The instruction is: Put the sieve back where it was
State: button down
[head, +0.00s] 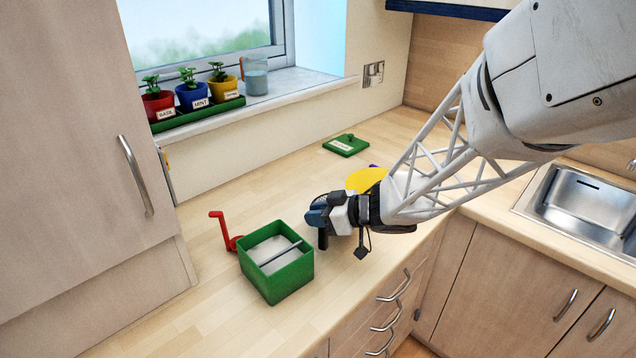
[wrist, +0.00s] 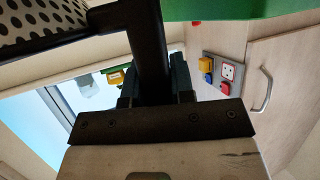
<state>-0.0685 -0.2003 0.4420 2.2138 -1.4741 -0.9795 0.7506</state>
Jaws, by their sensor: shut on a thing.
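My gripper (head: 319,218) is above the worktop, to the right of an open green box (head: 290,282). In the wrist view my gripper (wrist: 155,85) is shut on a dark bar, which shows in the head view as a short black piece (head: 323,238) below the fingers. The bar leads towards a dark-rimmed perforated piece, which looks like the sieve (wrist: 38,18); the join is partly out of frame. I cannot make out the perforated part in the head view. The green box has a pale inside and a grey rod across it.
A red crank (head: 220,230) stands at the box's left. A green lid (head: 346,146) lies further back. A yellow disc (head: 362,179) is partly hidden by my arm. Potted herbs (head: 192,97) and a jug (head: 255,77) stand on the sill. The worktop between box and wall is clear.

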jog(key=shift+f, duration=0.1)
jog(key=shift+f, duration=1.8)
jog(key=c, duration=1)
grip_release()
jog(key=shift+d+r, duration=0.1)
jog(key=shift+r, duration=0.1)
jog(key=shift+v, duration=5.9)
jog(key=shift+r, duration=0.1)
